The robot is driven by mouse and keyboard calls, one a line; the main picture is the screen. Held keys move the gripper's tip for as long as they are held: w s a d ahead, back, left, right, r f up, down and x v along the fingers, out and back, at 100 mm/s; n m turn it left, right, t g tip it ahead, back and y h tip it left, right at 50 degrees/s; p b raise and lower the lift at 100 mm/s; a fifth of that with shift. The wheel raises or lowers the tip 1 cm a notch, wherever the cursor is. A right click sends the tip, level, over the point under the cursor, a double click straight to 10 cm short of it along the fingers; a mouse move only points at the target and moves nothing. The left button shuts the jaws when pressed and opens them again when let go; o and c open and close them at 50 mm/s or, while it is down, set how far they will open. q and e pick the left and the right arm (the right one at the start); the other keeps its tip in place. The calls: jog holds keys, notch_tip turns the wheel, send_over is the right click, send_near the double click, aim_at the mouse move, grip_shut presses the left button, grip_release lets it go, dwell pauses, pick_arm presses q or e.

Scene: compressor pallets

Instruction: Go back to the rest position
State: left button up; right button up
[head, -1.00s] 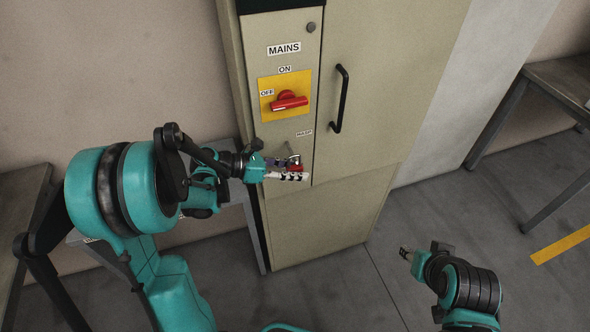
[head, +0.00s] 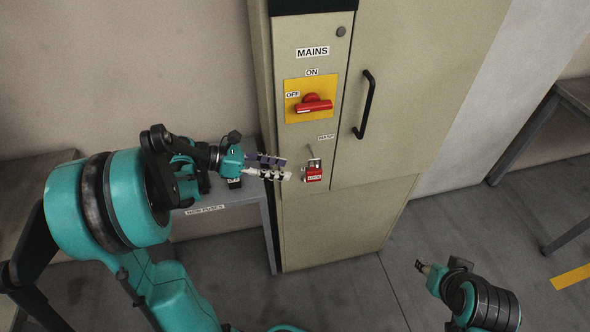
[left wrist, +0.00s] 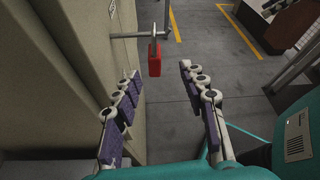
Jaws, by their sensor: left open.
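My left gripper (head: 287,168) is open and empty, just left of a red padlock (head: 314,174) on the cabinet front, with a gap between. The padlock hangs from the metal hasp below the red switch handle (head: 314,105). In the left wrist view the padlock (left wrist: 154,60) hangs from a metal bar beyond the two spread fingers (left wrist: 160,85). My right gripper (head: 422,267) is low at the right, over the floor and away from the cabinet. Its fingers are too small to judge.
The beige cabinet (head: 345,225) with a black door handle (head: 364,104) stands in front. A grey table (head: 255,205) is behind my left arm on the cabinet's left. Another table (head: 530,125) stands at the right. The floor (head: 350,290) before the cabinet is clear.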

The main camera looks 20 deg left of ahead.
pick_arm(q)
jog(key=s+d+f+m+y, duration=0.1)
jog(key=s+d+m+y, duration=0.2)
jog(key=m, duration=1)
jog(key=s+d+f+m+y, duration=0.1)
jog(key=s+d+m+y, duration=0.2)
jog(key=s+m+y, duration=0.5)
jog(key=s+m, duration=0.1)
jog(key=m, duration=0.4)
jog(key=shift+s+d+f+t+y, duration=0.15)
jog(key=shift+s+d+t+y, duration=0.15)
jog(key=shift+s+y, duration=0.1)
